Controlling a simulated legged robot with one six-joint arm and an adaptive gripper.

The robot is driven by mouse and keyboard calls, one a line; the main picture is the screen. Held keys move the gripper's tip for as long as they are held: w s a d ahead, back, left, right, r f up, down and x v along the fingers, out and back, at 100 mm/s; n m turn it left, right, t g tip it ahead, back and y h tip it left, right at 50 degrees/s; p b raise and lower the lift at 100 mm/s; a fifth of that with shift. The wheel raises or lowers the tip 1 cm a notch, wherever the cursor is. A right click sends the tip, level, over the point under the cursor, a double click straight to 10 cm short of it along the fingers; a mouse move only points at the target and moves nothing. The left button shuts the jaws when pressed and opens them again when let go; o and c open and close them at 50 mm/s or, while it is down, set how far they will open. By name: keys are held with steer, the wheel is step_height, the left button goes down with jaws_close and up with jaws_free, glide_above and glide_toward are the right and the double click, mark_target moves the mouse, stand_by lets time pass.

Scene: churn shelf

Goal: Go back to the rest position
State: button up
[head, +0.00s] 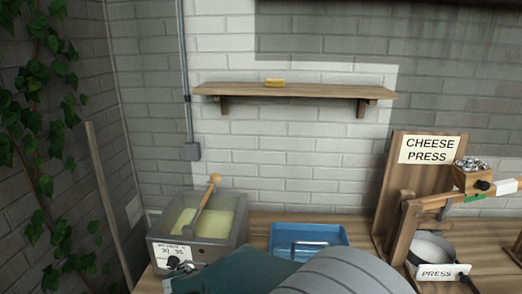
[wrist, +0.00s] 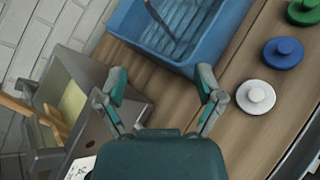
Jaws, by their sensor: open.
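My gripper (wrist: 160,90) shows in the wrist view with its two fingers spread apart and nothing between them. It hangs above the wooden counter (wrist: 150,78), between the grey vat and the blue tray. In the head view my arm covers the lower middle, and the fingertips are hidden there.
A grey vat (head: 239,232) with a wooden-handled tool stands left on the counter. A blue tray (head: 338,232) holds a metal tool. Green, blue (wrist: 283,53) and white knobbed discs lie right in the wrist view. A cheese press (head: 385,185) stands right; a wall shelf (head: 320,91) holds a yellow block.

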steer(key=s+d+r+m+g+y, duration=0.1)
steer(key=s+d+r+m+g, duration=0.15)
steer(key=s+d+m, duration=0.35)
steer(key=s+d+r+m+g+y, duration=0.1)
steer(key=s+d+r+m+g, duration=0.2)
steer(key=d, duration=0.5)
steer(key=s+d+r+m+t+y, duration=0.1)
steer(key=s+d+m+y, duration=0.2)
steer(key=s+m+y, duration=0.4)
steer(key=s+m, duration=0.5)
steer(key=shift+s+r, duration=0.3)
steer(key=shift+s, duration=0.1)
steer(key=shift+d+t, duration=0.1)
steer(key=shift+t, duration=0.15)
